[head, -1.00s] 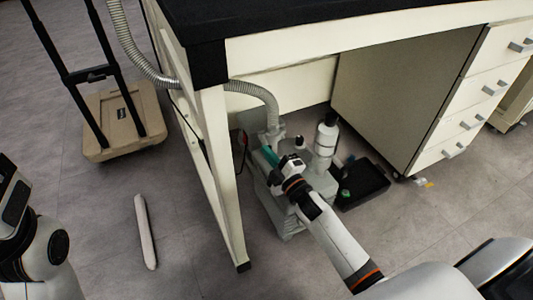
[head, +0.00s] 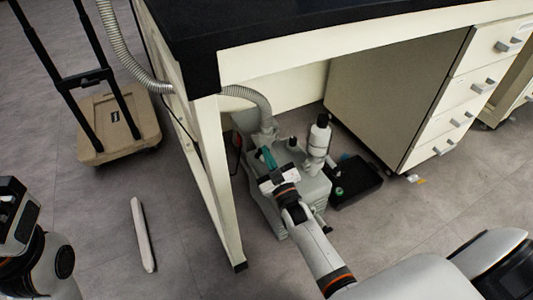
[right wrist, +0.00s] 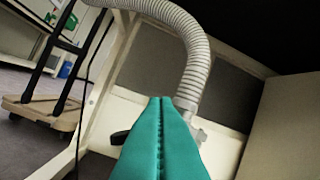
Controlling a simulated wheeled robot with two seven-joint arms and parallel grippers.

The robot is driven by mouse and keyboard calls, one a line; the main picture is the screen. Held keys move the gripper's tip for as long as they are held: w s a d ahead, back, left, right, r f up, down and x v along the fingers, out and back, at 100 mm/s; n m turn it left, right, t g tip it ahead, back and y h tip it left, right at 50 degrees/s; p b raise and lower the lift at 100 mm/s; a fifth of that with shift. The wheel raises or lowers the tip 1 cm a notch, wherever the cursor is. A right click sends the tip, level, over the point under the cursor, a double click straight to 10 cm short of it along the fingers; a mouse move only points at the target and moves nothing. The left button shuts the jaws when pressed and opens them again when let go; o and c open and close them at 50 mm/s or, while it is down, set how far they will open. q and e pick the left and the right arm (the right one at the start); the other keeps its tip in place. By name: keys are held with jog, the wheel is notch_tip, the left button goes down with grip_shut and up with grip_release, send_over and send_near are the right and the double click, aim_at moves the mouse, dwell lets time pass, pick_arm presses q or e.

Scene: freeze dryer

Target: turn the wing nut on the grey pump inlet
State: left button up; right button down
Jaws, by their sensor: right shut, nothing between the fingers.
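The grey pump (head: 312,190) stands on the floor under the bench. A ribbed hose (head: 250,95) comes down to its inlet (head: 268,128); in the right wrist view the hose (right wrist: 196,60) ends just behind my fingertips. My right gripper (head: 268,157) has teal fingers, shut and empty, close to the inlet in the head view. In the right wrist view the fingers (right wrist: 160,100) hide much of the inlet. A grey fitting (right wrist: 199,135) shows right of them and a dark piece (right wrist: 120,137) left; I cannot tell which is the wing nut. My left gripper's fingers are out of view.
The bench leg (head: 222,180) stands left of the pump and the drawer cabinet (head: 400,95) stands right. A pale bar (head: 142,235) and a cart (head: 115,122) are farther left.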

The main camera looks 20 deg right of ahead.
jog(key=shift+d+m+h, duration=0.1)
jog(key=shift+m+h, duration=0.3)
jog(key=shift+m, duration=0.4)
